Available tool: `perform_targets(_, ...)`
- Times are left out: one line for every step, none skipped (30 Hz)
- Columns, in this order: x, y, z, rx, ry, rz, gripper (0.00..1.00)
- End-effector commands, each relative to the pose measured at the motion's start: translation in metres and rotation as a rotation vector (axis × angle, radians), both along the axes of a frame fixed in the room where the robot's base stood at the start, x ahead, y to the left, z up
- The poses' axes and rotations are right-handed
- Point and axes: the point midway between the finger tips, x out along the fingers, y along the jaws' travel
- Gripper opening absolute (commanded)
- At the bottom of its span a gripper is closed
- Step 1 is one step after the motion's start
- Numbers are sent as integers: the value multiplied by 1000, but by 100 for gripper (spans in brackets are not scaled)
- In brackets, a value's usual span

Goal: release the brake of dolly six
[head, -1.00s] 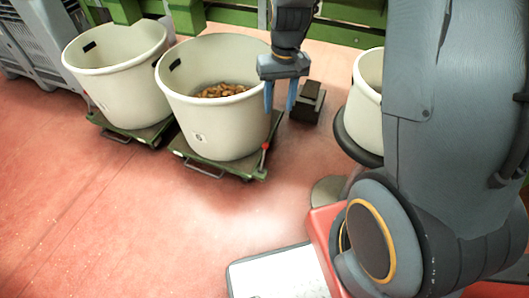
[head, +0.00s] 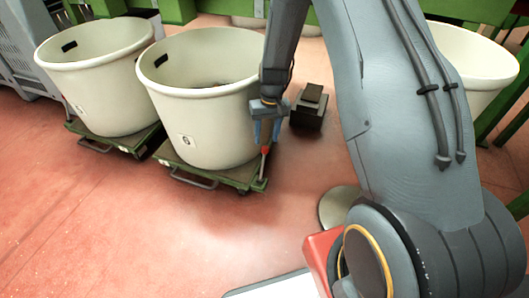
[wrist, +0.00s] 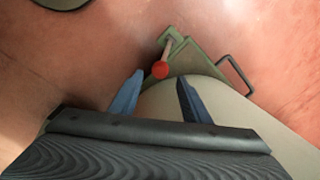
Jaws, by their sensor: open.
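Dolly six is a green wheeled platform (head: 236,176) under a cream tub (head: 215,115) with a "6" label. Its corner also shows in the wrist view (wrist: 196,62). The brake lever, with a red knob (head: 265,150), stands up at the dolly's right front corner. In the wrist view the red knob (wrist: 160,70) lies ahead of my gripper (wrist: 160,79), in line with the gap between the blue fingertips. In the head view my gripper (head: 266,138) points down just above the knob, beside the tub. It is open and empty; contact with the knob cannot be told.
Another cream tub (head: 100,85) on a green dolly (head: 110,143) stands close on the left. A dark box (head: 309,106) sits on the floor just right of my gripper. A third tub (head: 475,65) is partly behind my arm. The red floor in front is clear.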

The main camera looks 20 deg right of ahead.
Motion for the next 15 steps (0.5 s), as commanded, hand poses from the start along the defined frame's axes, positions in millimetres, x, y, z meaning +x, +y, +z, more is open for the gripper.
perform_targets(0,1,-5,0,2,0,43)
perform_targets(-1,1,-8,0,2,0,43)
perform_targets(-1,1,-13,0,2,0,43)
perform_targets(0,1,-17,0,2,-1,43)
perform_targets(0,2,-21,0,1,-1,43)
perform_targets(0,2,-27,0,2,-1,43)
perform_targets(-1,3,-32,0,2,-1,43)
perform_targets(-1,3,-37,0,3,-1,43)
perform_targets(-1,4,-44,0,3,-1,43)
perform_targets(-1,4,-48,0,2,-1,43)
perform_targets(0,4,-53,0,2,-1,43)
perform_targets(0,5,-59,0,2,0,43)
perform_targets(-1,5,-62,0,2,0,43)
perform_targets(-1,5,-66,0,3,0,43)
perform_targets(-1,6,-69,0,2,0,43)
